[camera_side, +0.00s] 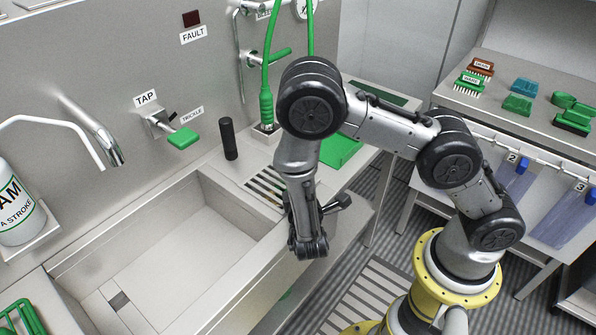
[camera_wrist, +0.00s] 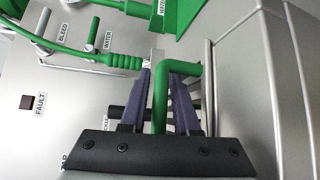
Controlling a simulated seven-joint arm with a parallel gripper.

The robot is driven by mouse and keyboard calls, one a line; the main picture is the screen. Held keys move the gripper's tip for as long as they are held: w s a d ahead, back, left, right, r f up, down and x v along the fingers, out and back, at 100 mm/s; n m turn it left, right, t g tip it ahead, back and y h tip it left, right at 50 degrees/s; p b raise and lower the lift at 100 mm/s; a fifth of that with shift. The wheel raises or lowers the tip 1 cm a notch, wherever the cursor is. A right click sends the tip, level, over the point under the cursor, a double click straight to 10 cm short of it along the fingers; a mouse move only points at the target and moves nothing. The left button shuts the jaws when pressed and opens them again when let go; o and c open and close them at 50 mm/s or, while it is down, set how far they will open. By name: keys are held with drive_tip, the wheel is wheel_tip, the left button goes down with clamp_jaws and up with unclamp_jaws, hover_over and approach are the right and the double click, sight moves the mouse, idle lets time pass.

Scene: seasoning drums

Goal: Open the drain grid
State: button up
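A slotted grid (camera_side: 265,187) lies in the counter to the right of the sink, partly hidden by my arm in the side view. In the wrist view, slats (camera_wrist: 196,92) show behind a bent green bar (camera_wrist: 190,68). My gripper (camera_side: 308,222) hangs at the counter's front edge, right beside the grid. In the wrist view, the two dark purple fingers of my gripper (camera_wrist: 162,85) stand on either side of the green bar. I cannot tell whether they press on it. The bar is hidden in the side view.
A black upright cylinder (camera_side: 229,139) and a green hose (camera_side: 267,95) stand near the grid. A green tray (camera_side: 340,150) lies behind my arm. Another slotted grid (camera_side: 372,298) is in the floor.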

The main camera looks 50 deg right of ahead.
clamp_jaws()
idle(1.4)
